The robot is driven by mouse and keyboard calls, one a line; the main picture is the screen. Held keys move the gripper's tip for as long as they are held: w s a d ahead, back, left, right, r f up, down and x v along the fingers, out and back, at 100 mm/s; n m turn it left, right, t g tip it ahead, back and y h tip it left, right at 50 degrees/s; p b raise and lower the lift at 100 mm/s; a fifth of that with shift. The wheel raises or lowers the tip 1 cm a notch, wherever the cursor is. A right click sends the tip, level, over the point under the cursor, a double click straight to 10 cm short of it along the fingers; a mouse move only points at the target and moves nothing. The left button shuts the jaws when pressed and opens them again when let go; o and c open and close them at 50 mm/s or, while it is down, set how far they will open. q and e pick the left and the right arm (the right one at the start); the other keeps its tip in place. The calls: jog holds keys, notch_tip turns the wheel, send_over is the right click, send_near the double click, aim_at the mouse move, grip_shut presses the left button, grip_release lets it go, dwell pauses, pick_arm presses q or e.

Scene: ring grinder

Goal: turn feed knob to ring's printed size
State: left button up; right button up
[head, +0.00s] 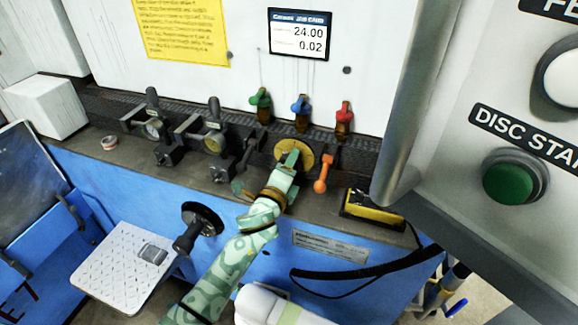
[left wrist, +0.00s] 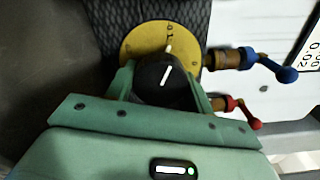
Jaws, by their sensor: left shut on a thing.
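The feed knob (left wrist: 165,76) is black with a white pointer line, in front of a round brass dial (left wrist: 134,44) with small marks. The brass dial (head: 311,148) also shows in the head view, where my gripper hides the knob. My left gripper (head: 290,158) is shut on the knob; in the left wrist view its green fingers (left wrist: 163,88) sit on either side of it. The pointer tilts slightly right of upright in that view. A job card (head: 300,33) reads 24.00 and 0.02. My right gripper is not in view.
Green (head: 261,100), blue (head: 301,106) and red (head: 343,114) valve levers stand behind the dial. An orange lever (head: 322,175) is close to its right. A small ring-like piece (head: 109,142) lies on the ledge at left. A black handwheel (head: 203,219) juts out below.

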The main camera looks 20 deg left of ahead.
pick_arm(q)
jog(key=o, duration=1)
jog(key=shift+c, duration=0.2)
jog(key=s+p, duration=0.1)
jog(key=s, duration=1.5)
jog(key=shift+s+a, duration=0.2)
jog(key=shift+a, duration=0.1)
jog(key=shift+f, duration=0.15)
